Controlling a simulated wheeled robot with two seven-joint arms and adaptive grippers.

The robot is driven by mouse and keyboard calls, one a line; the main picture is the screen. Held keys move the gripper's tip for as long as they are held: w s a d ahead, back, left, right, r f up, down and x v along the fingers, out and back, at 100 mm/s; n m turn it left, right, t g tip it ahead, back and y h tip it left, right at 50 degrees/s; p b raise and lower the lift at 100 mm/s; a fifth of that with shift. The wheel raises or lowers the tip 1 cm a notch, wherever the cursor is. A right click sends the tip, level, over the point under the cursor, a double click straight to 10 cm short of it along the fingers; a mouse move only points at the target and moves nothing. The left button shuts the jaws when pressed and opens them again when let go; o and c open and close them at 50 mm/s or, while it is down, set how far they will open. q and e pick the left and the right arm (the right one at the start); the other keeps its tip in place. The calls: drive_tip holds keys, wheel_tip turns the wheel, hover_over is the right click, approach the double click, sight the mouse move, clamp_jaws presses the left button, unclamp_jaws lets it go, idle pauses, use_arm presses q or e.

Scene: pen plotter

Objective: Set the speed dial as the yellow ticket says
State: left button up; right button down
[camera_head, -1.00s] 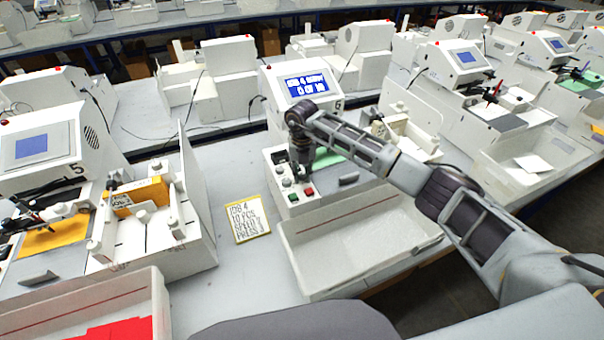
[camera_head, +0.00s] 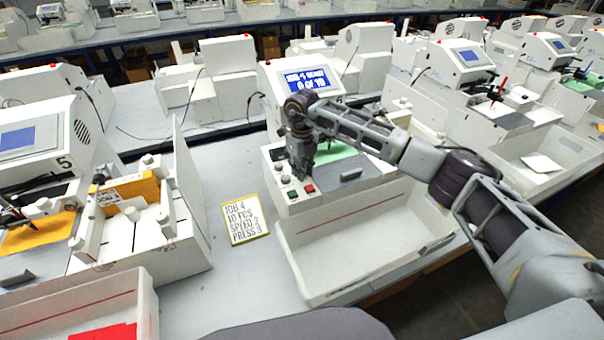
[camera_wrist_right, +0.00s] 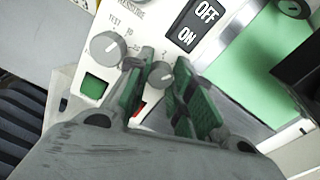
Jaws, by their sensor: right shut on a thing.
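The yellow ticket (camera_head: 245,219) lies on the table left of the white plotter and reads JOB 4, 10 PCS, SPEED 2, PRESS 3. My right gripper (camera_head: 303,174) reaches down over the plotter's control panel. In the right wrist view its green-padded fingers (camera_wrist_right: 160,84) are shut around a small grey dial (camera_wrist_right: 161,74). I take it for the speed dial; its name label is hidden, and its setting is hard to read. The head view hides this dial behind the gripper. My left gripper is out of view.
Beside the held dial are a larger dial (camera_wrist_right: 108,48) marked TEST, 10, 25, an OFF/ON switch (camera_wrist_right: 197,24), and green (camera_wrist_right: 94,86) and red (camera_head: 309,188) buttons. The plotter screen (camera_head: 308,82) reads 0 OF 10. An empty white tray (camera_head: 365,235) stands in front.

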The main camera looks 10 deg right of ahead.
drive_tip(key=shift+n+b, duration=0.4)
drive_tip(key=shift+n, duration=0.2)
drive_tip(key=c, duration=1.5)
unclamp_jaws()
drive_tip(key=shift+r, duration=0.15)
wheel_tip(320, 180, up, 12)
